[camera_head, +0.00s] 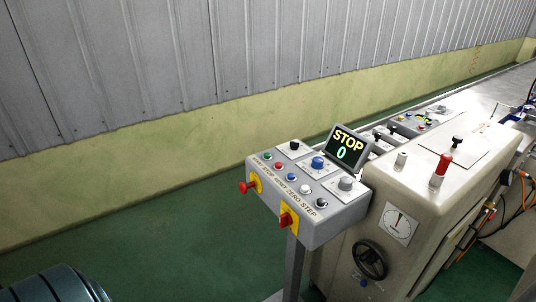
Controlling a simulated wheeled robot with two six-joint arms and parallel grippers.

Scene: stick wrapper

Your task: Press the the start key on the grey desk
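The grey desk (322,229) is a slanted control box on a post, near the middle of the head view. A row of small keys runs along its sloping top: green (268,157), red (278,166), blue (290,177), white (305,189) and black (321,202). Printed words under the row include STOP, ZERO and STEP; the word by the green key at the left end is too small to read surely. The display (349,145) behind it reads STOP and 0. Neither gripper is in view, and nothing covers the keys.
A red knob on yellow (248,187) and a red switch (287,219) stick out of the desk's front. Larger knobs, one blue (317,163), stand behind the keys. A beige machine (440,185) adjoins at right.

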